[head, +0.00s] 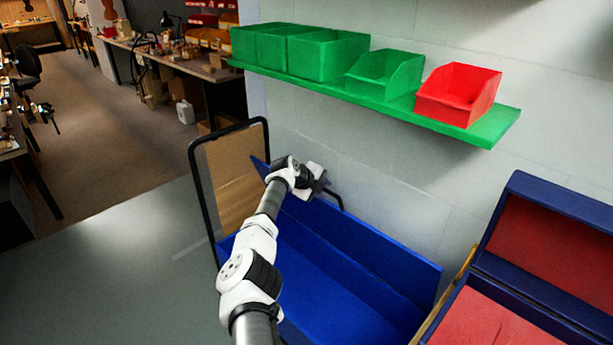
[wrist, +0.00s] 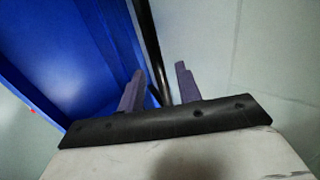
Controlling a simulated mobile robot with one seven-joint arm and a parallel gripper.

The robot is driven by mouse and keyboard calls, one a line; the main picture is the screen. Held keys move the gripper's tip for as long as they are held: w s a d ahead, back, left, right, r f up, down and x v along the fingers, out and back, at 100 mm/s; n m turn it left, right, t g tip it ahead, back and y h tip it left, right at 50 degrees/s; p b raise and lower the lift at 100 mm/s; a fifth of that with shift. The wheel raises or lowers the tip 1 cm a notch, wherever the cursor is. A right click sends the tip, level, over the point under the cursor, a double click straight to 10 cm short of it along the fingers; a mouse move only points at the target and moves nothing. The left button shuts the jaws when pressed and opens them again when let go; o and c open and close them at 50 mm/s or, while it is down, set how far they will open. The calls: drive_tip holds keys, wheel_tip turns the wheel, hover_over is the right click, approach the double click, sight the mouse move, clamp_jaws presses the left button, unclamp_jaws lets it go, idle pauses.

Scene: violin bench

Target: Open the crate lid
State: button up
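The blue crate (head: 325,292) stands against the wall, and I look into its open blue inside. Its blue lid (head: 385,254) is raised, standing up along the wall side. A black bar handle (head: 334,195) sticks out near the lid's top edge, partly hidden by my gripper (head: 316,184). In the wrist view, the two fingers of my gripper (wrist: 160,88) are apart, with the black handle bar (wrist: 148,35) running between them. The bar is nearer the left finger; I cannot tell whether it touches.
A green shelf (head: 490,126) with green bins (head: 330,55) and a red bin (head: 460,92) hangs above. A black-framed board (head: 232,175) stands left of the crate. An open dark-blue case with red lining (head: 545,245) is at the right.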

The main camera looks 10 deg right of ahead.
drive_tip(key=b+v, duration=0.1)
drive_tip(key=v, duration=0.9)
